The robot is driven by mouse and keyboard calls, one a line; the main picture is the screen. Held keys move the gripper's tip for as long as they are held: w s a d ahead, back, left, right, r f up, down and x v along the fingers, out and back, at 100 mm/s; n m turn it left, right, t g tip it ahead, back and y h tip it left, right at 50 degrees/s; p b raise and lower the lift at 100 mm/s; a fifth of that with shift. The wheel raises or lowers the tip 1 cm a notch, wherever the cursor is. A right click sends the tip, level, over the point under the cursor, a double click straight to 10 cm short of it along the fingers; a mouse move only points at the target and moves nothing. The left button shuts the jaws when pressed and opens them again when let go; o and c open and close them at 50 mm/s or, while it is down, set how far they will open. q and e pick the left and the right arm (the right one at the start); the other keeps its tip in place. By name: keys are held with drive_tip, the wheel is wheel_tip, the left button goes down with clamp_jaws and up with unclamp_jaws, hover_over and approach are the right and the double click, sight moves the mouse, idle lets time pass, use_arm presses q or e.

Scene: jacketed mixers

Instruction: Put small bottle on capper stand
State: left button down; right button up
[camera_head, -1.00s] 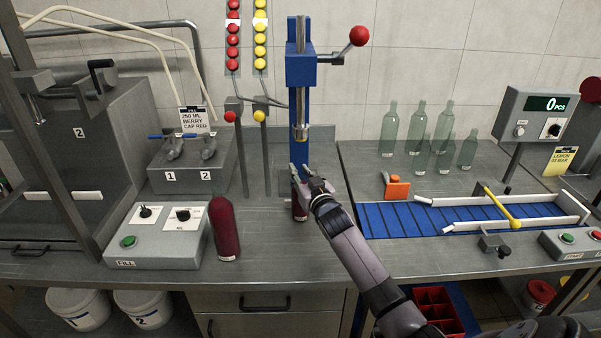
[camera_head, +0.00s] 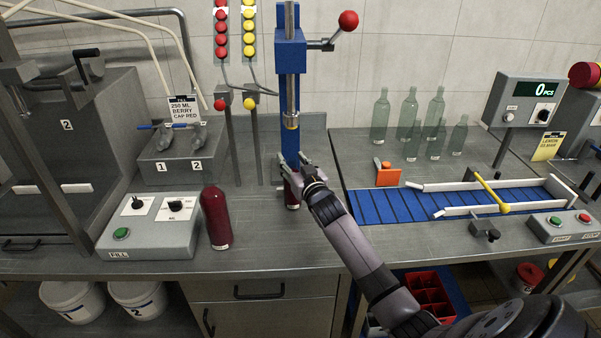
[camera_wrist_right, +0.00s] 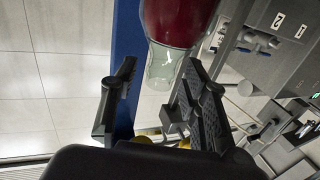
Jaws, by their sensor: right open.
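The small bottle (camera_head: 292,196), filled with dark red liquid, stands upright at the foot of the blue capper stand (camera_head: 290,100), below its press head. My gripper partly hides it. My right gripper (camera_head: 298,167) is at the bottle's clear neck, with its jaws open. In the right wrist view the clear neck and red body of the bottle (camera_wrist_right: 180,20) show just beyond and between the spread fingers (camera_wrist_right: 161,80). Whether a finger touches the neck cannot be told. My left gripper is not in view.
A larger red-filled bottle (camera_head: 215,217) stands beside the fill control box (camera_head: 150,227). Several empty clear bottles (camera_head: 408,112) stand at the back right, behind the blue conveyor (camera_head: 390,205). Red and yellow caps hang in chutes (camera_head: 221,35) left of the capper.

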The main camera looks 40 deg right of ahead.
drive_tip(key=b+v, duration=0.1)
drive_tip(key=v, duration=1)
drive_tip(key=shift+s, duration=0.25)
drive_tip(key=shift+f, duration=0.1)
